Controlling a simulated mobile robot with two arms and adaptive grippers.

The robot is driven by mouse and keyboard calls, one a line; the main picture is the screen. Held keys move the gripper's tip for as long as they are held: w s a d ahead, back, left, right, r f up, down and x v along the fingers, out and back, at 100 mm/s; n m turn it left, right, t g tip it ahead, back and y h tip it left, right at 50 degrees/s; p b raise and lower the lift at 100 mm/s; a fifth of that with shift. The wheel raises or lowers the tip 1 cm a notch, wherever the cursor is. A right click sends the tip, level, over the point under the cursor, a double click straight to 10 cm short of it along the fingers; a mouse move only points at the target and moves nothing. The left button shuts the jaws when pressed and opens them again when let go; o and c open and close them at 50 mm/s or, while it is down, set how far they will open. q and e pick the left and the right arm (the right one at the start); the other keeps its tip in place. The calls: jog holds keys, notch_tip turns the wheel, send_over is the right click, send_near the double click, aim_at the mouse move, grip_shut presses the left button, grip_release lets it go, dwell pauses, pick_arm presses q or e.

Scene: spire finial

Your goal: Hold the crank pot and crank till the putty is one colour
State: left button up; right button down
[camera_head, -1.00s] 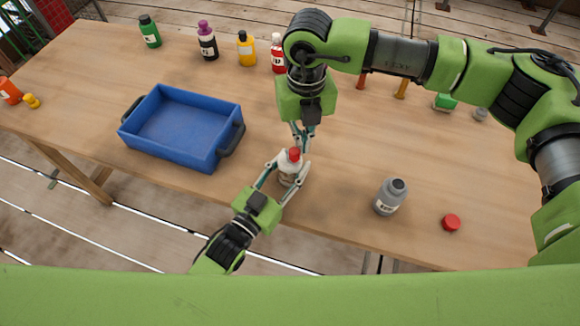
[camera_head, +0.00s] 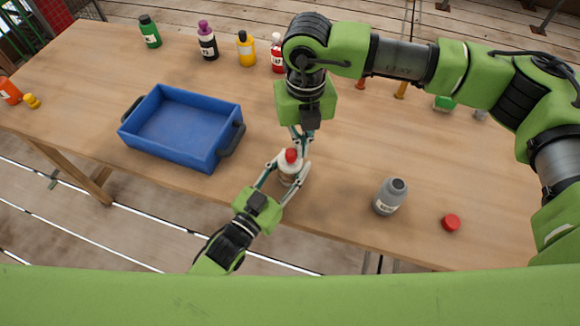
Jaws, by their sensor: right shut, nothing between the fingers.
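A small white bottle-like pot (camera_head: 286,172) with a red top (camera_head: 291,156) stands upright near the table's front edge. My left gripper (camera_head: 288,178) reaches in from below left, its fingers on both sides of the white body and shut on it. My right gripper (camera_head: 302,148) points down from above, right beside the red top, shut with nothing between its fingers. The fingers partly cover the pot. I cannot make out a crank handle or any putty.
A blue tray (camera_head: 172,152), empty, lies left of the pot. A grey bottle (camera_head: 390,197) and a loose red cap (camera_head: 451,222) are to the right. Green (camera_head: 150,32), purple-capped (camera_head: 208,42), yellow (camera_head: 246,49) and red (camera_head: 277,54) bottles line the back. An orange bottle (camera_head: 9,91) is far left.

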jog(key=shift+s+a, duration=0.15)
jog(key=shift+s, duration=0.3)
jog(key=shift+s+a, duration=0.5)
jog(key=shift+a, duration=0.35)
dwell(1.0)
jog(key=shift+d, duration=0.3)
dwell(0.3)
jog(key=shift+r, duration=3.5)
pick_arm(q)
jog(key=o, duration=1.3)
